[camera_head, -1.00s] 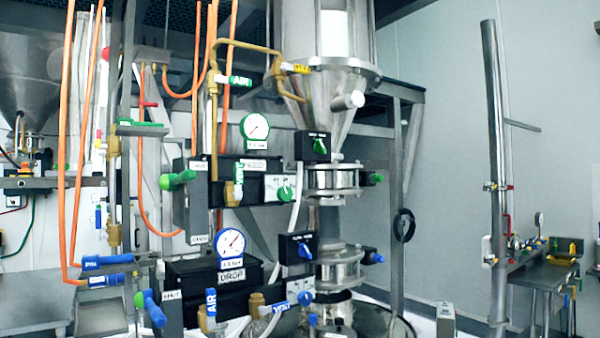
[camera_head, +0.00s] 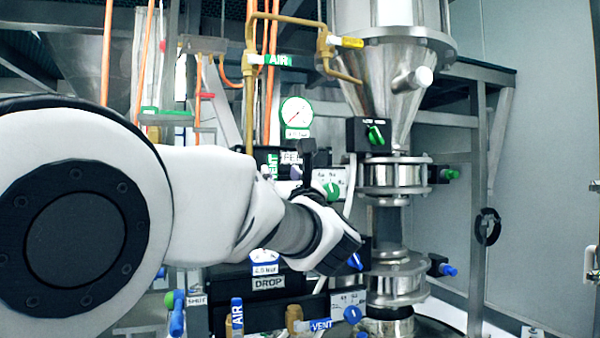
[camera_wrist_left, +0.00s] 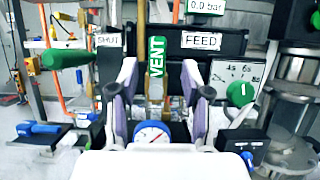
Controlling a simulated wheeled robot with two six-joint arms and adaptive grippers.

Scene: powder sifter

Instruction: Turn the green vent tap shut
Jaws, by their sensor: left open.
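The green vent tap, with an upright green lever marked VENT, shows in the left wrist view (camera_wrist_left: 156,57) on a brass pipe. In the head view it shows partly (camera_head: 273,166), just above my left forearm. My left gripper (camera_wrist_left: 159,68) is open, its two purple-padded fingers standing one on each side of the lever. Gaps show between the lever and both fingers, though depth is hard to judge. In the head view my left arm and wrist hide most of the gripper. My right gripper is in neither view.
A black FEED box (camera_wrist_left: 215,43) stands behind the tap. A green knob (camera_wrist_left: 240,94) is to the right, a green-handled lever (camera_wrist_left: 68,58) to the left. A blue-rimmed gauge (camera_wrist_left: 152,133) sits low between the fingers. The steel hopper (camera_head: 385,85) is at the right.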

